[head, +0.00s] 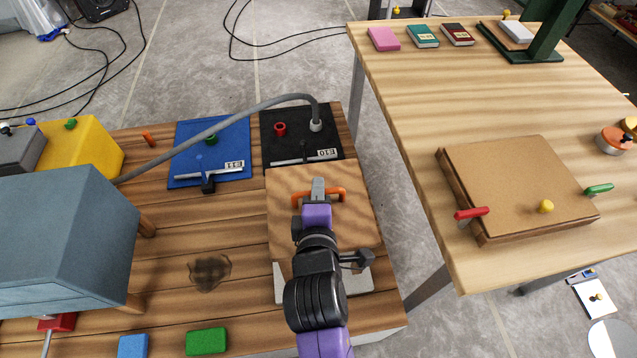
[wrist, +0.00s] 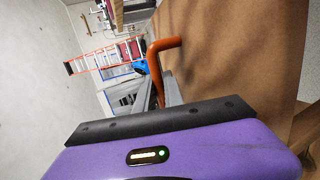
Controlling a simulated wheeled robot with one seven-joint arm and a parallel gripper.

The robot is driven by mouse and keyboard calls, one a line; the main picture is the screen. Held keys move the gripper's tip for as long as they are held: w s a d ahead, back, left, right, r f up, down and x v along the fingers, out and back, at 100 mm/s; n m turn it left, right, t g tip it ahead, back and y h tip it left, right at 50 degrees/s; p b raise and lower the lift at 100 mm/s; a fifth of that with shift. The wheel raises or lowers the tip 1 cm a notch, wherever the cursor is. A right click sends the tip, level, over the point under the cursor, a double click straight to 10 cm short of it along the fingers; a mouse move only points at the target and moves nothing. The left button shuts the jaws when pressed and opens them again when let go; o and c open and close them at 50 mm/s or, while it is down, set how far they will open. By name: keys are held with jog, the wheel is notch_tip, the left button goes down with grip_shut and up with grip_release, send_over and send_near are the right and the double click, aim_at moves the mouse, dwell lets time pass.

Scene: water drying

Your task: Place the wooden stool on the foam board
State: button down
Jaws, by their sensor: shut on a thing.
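The wooden stool (head: 285,215) has a flat brown top with an orange handle (head: 334,194). My gripper (head: 318,188) is shut on this handle. A pale grey slab, likely the foam board (head: 284,288), shows at the near edge of the stool top, partly hidden by my arm. I cannot tell if the stool rests on it or hangs just above it. In the wrist view the orange handle (wrist: 163,50) rises by my fingers, with the brown stool top (wrist: 235,50) to the right.
A black mat (head: 300,140) and a blue mat (head: 225,160) lie behind, crossed by a grey hose (head: 230,120). A blue-grey block (head: 60,225) stands left. A higher table (head: 410,90) with a clamped brown board (head: 500,185) is right.

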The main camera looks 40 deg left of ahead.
jog(key=shift+a+f+b, duration=0.1)
jog(key=shift+f+b, duration=0.35)
jog(key=shift+f, duration=1.6)
jog(key=c, duration=1.5)
grip_release()
jog(key=shift+f, duration=0.2)
jog(key=shift+o, duration=0.2)
jog(key=shift+r, duration=0.15)
jog(key=p+v, duration=0.1)
jog(key=v, duration=1.1)
